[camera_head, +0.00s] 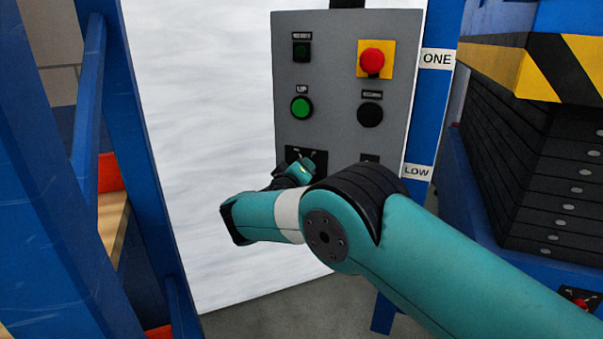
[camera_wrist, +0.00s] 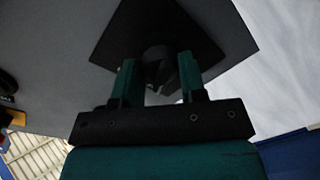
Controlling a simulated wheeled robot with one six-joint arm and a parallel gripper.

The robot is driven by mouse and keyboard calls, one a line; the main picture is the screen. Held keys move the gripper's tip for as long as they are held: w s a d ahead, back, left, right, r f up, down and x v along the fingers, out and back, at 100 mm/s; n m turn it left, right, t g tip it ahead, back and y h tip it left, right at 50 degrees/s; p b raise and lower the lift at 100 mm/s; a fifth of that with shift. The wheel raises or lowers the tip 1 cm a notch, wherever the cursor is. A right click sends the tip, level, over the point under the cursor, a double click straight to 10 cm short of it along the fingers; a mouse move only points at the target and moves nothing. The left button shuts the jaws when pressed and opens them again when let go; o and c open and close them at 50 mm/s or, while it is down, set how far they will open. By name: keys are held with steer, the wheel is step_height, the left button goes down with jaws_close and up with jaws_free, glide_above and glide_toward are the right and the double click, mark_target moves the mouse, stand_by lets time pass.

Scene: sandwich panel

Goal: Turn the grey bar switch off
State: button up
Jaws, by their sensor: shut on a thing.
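The grey control panel (camera_head: 330,110) faces me. Low on its left side is a black switch plate (camera_head: 293,153) with small pale marks, mostly hidden behind my arm in the head view. In the wrist view the same dark plate (camera_wrist: 215,35) fills the top middle, and the bar switch (camera_wrist: 158,62) stands out from it, dark in shadow. My gripper (camera_wrist: 158,78) has its two green fingers on either side of the bar and is shut on it. The bar's exact angle is too dark to tell. In the head view my gripper (camera_head: 300,172) is partly hidden by my own wrist.
Above the switch are a green button (camera_head: 301,107), a dark square button (camera_head: 301,51), a red emergency button (camera_head: 372,61) on yellow, and a black round button (camera_head: 370,114). A blue rack (camera_head: 95,90) stands left. A black weight stack (camera_head: 540,170) stands right.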

steer(key=shift+n, duration=0.6)
steer(key=o, duration=0.9)
steer(key=b+v, duration=0.1)
steer(key=v, duration=1.6)
steer(key=shift+s+a+b, duration=0.15)
steer(key=shift+a+b, duration=0.1)
steer(key=shift+b, duration=0.15)
